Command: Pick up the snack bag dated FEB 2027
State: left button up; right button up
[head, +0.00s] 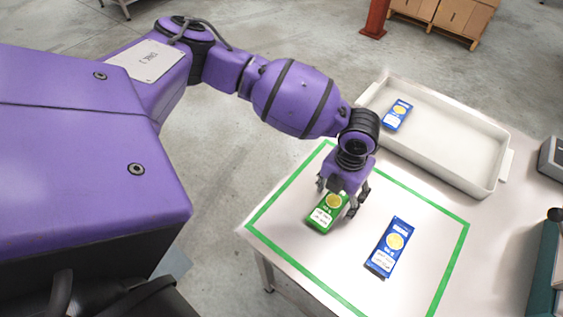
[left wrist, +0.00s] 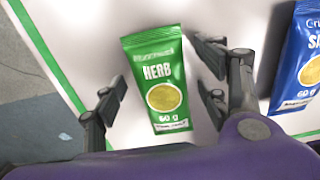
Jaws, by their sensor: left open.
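A green snack bag (head: 324,217) marked HERB and 60 g lies on the white table inside the green outline. It also shows in the left wrist view (left wrist: 158,78). A blue snack bag (head: 390,247) lies to its right inside the outline, and its edge shows in the left wrist view (left wrist: 304,62). Another blue bag (head: 398,114) lies in the white tray (head: 436,171). I cannot read the date on any bag. My left gripper (head: 344,199) is open above the green bag, with its fingers (left wrist: 160,88) on either side of it. My right gripper is not in view.
The green outline (head: 300,270) marks an area on the white table (head: 487,236). The tray stands behind it. A grey device (head: 553,158) and a teal machine (head: 544,275) stand at the right edge. Table space around the bags is clear.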

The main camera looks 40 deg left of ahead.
pick_arm(q)
jog(key=c, duration=1.2)
jog(key=shift+r, duration=0.1)
